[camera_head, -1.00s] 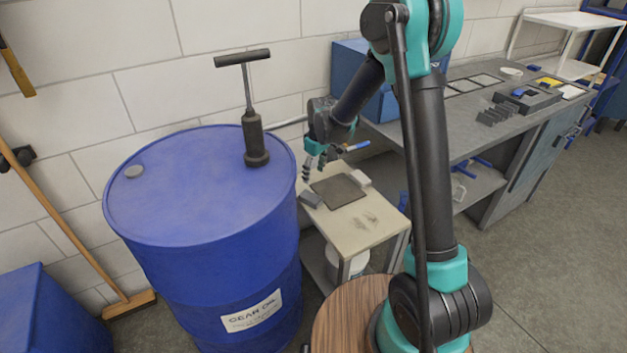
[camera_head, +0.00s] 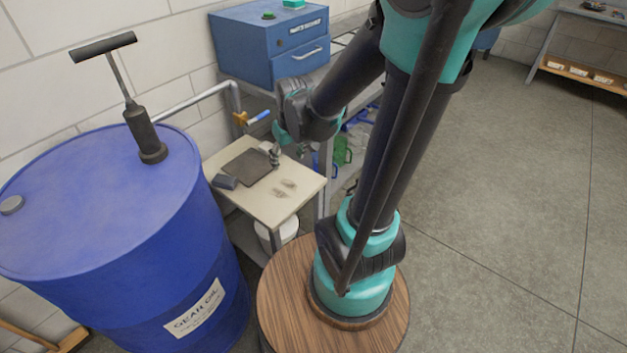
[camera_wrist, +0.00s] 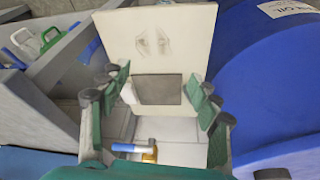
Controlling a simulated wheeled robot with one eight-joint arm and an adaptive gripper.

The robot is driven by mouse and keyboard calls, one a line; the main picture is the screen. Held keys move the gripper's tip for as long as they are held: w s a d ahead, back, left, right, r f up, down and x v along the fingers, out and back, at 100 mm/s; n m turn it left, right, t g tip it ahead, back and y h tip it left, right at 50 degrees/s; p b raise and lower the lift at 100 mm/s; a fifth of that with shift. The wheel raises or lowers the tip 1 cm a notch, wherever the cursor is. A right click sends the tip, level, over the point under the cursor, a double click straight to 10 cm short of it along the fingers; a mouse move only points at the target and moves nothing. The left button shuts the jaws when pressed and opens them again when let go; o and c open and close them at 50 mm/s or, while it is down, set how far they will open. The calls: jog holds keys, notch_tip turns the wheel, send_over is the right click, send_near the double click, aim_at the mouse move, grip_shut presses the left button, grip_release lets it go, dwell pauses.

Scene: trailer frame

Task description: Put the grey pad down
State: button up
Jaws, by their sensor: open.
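My gripper (camera_head: 275,157) is over the far right side of the plate, apart from the pad. In the wrist view my gripper (camera_wrist: 150,95) is open with its fingers spread wide, and the dark plate (camera_wrist: 165,89) shows between them. A pale block (camera_wrist: 128,93) shows beside the left finger. I cannot make out the pad in the wrist view; the right finger may hide it.
A blue gear oil drum (camera_head: 110,200) with a hand pump (camera_head: 146,135) stands close left of the table. A blue-handled tap (camera_head: 255,118) sticks out behind it. A blue cabinet (camera_head: 270,45) stands at the back. Open floor lies to the right.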

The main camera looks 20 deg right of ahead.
jog(key=s+d+f+m, duration=0.2)
jog(key=s+d, duration=0.3)
jog(key=s, duration=0.4)
jog(key=shift+s+f+m+t+h, duration=0.2)
jog(key=shift+m+t+h, duration=0.15)
jog(key=shift+m, duration=0.35)
